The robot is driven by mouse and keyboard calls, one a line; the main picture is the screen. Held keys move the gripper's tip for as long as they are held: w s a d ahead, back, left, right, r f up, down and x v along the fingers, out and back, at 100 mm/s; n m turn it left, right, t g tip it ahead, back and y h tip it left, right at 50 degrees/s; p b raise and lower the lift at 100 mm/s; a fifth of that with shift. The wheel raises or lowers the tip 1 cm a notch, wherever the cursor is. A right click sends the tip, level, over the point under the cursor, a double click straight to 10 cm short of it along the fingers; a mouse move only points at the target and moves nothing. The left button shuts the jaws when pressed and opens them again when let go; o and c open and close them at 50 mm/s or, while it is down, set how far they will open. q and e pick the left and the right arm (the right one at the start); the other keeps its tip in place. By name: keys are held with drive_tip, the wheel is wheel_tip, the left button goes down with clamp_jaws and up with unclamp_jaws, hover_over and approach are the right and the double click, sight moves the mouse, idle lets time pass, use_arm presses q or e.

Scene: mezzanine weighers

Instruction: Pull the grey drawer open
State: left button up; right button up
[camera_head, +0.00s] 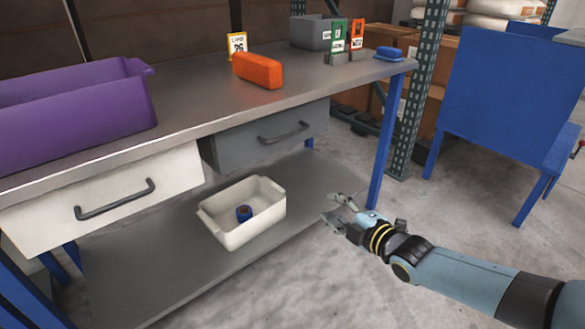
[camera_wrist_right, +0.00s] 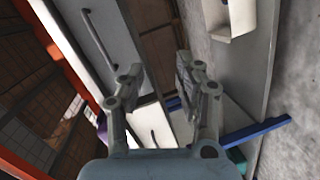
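The grey drawer (camera_head: 240,147) sits under the right part of the grey tabletop, its front close beneath the table edge, and looks closed. Its dark bar handle (camera_head: 284,133) crosses the front. In the right wrist view the grey drawer (camera_wrist_right: 78,22) and its handle (camera_wrist_right: 100,42) lie at the upper left, turned on their side. My right gripper (camera_head: 334,208) is low, in front of and right of the drawer, apart from the handle. In the right wrist view its fingers (camera_wrist_right: 160,68) are spread with nothing between them. My left gripper is not in view.
A white drawer (camera_head: 45,218) is left of the grey one. A white bin (camera_head: 268,215) holding a small blue-and-orange object (camera_head: 244,213) stands on the lower shelf (camera_head: 130,278). A blue table leg (camera_head: 384,145) stands right of the drawer. A purple crate (camera_head: 75,125) and orange block (camera_head: 257,70) are on top.

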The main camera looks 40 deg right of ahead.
sight(289, 135)
use_arm(q)
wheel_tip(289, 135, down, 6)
drive_tip(key=b, duration=0.9)
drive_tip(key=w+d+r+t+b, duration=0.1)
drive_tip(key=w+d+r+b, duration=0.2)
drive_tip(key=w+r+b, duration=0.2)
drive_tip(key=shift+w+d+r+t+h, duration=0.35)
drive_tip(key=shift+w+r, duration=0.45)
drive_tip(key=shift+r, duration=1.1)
use_arm(e)
drive_tip(key=shift+w+d+r+n+t+y, duration=0.3)
drive_tip(key=shift+w+r+n+t, duration=0.9)
drive_tip(key=shift+w, duration=2.25)
drive_tip(key=shift+w+d+r+n+t+y, duration=0.35)
drive_tip(key=shift+w+r, duration=1.65)
drive_tip(key=shift+w, duration=1.45)
drive_tip(key=shift+w+d+r+n+t+y, duration=0.15)
drive_tip(key=shift+w+r+n+t+y, duration=0.5)
drive_tip(key=shift+w+r, duration=1.9)
drive_tip(key=shift+w+f, duration=0.9)
drive_tip(key=shift+f, duration=0.05)
clamp_jaws()
